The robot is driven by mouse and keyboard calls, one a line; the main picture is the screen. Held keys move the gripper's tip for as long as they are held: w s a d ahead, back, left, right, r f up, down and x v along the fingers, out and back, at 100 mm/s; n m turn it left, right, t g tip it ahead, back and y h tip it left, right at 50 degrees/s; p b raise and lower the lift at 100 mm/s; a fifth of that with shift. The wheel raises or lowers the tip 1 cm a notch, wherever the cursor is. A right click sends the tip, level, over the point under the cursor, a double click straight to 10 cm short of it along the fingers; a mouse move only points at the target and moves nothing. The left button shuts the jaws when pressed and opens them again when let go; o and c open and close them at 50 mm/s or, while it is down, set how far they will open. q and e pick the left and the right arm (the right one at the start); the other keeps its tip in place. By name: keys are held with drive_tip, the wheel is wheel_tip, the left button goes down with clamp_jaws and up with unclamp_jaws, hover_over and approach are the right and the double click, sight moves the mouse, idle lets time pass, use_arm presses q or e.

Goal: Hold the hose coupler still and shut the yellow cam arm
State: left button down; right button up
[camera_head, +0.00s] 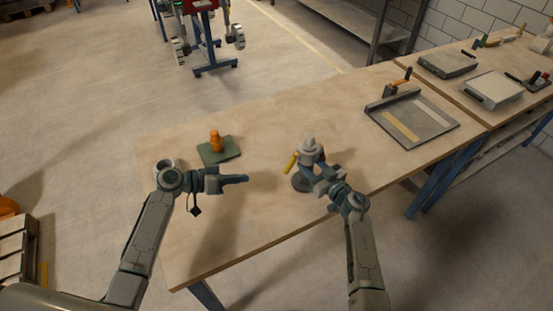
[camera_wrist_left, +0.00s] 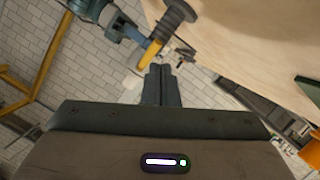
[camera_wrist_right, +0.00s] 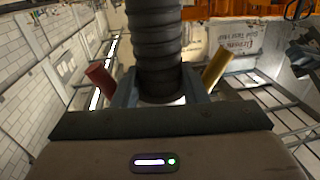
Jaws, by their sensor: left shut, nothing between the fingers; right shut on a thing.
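The hose coupler (camera_head: 309,149) stands upright on a round dark base (camera_head: 301,184) near the front of the workbench. Its yellow cam arm (camera_head: 290,162) sticks out to the left at a slant; it also shows in the left wrist view (camera_wrist_left: 150,53) and right wrist view (camera_wrist_right: 216,69). A red cam arm (camera_wrist_right: 100,78) slants out on the other side. My left gripper (camera_head: 246,179) is shut and empty, left of the coupler and apart from the yellow arm.
An orange object (camera_head: 215,141) stands on a green mat (camera_head: 232,150) behind my left gripper. A grey tray (camera_head: 440,138) lies at the right of the bench. The wood between my left gripper and the coupler is clear.

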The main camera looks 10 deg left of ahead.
use_arm(q)
wheel_tip(320, 180, up, 5)
drive_tip(key=d+n+t+y, duration=0.15)
drive_tip(key=n+y, duration=0.25)
drive_tip(key=n, duration=0.6)
drive_tip(key=n+t, duration=0.1)
drive_tip(key=n, duration=0.3)
approach(290, 165)
drive_tip(key=w+d+f, duration=0.3)
drive_tip(key=w+f, duration=0.1)
drive_tip(key=w, duration=0.1)
drive_tip(key=shift+a+y, duration=0.1)
drive_tip(key=shift+y, duration=0.3)
